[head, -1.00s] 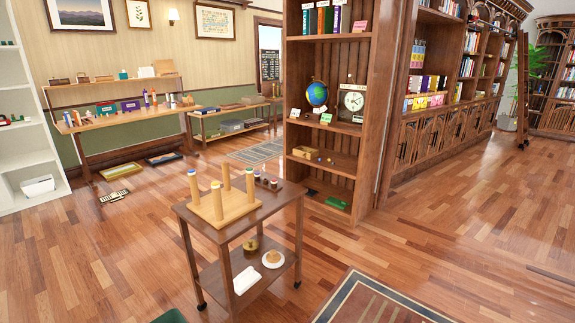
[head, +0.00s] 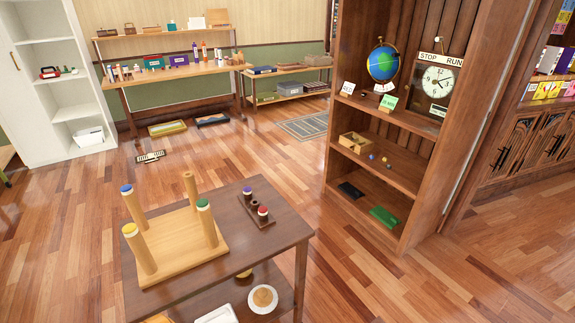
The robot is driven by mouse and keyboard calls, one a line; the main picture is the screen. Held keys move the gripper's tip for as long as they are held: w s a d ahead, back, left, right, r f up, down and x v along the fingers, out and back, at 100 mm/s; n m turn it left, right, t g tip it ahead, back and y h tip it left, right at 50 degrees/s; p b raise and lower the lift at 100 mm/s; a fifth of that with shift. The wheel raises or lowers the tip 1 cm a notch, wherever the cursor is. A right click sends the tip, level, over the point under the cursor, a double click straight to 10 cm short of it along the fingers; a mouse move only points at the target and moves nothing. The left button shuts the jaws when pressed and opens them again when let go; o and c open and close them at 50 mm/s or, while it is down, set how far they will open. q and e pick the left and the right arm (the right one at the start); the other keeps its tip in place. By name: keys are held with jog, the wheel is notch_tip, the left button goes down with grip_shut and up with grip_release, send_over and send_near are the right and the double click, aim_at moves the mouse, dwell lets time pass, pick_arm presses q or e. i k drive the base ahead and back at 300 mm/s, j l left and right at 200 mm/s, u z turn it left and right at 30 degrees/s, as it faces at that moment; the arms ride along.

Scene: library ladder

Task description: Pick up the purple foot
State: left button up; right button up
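The purple foot (head: 248,192) is a small purple-topped piece standing at the far end of a narrow dark wooden rack (head: 255,209). A red foot (head: 263,212) stands at the near end, with a brown piece or socket between them. The rack lies on a dark wooden cart (head: 290,229), right of an upturned light-wood stool (head: 180,255) with its legs pointing up. Three legs carry blue (head: 126,189), yellow (head: 130,230) and green (head: 203,204) feet; the far right leg (head: 190,187) is bare. Neither of my grippers is in view.
The cart's lower shelf holds a plate with a round item (head: 263,299) and a white object (head: 217,315). A tall bookcase (head: 415,170) with a globe (head: 383,63) and clock (head: 436,80) stands at right.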

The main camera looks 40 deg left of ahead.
aim_at(247, 190)
jog(key=i+u, duration=0.2)
jog(key=i, duration=0.2)
jog(key=i+l+u, duration=0.15)
jog(key=i, duration=0.25)
jog(key=i+l+u, duration=0.2)
jog(key=i, duration=0.2)
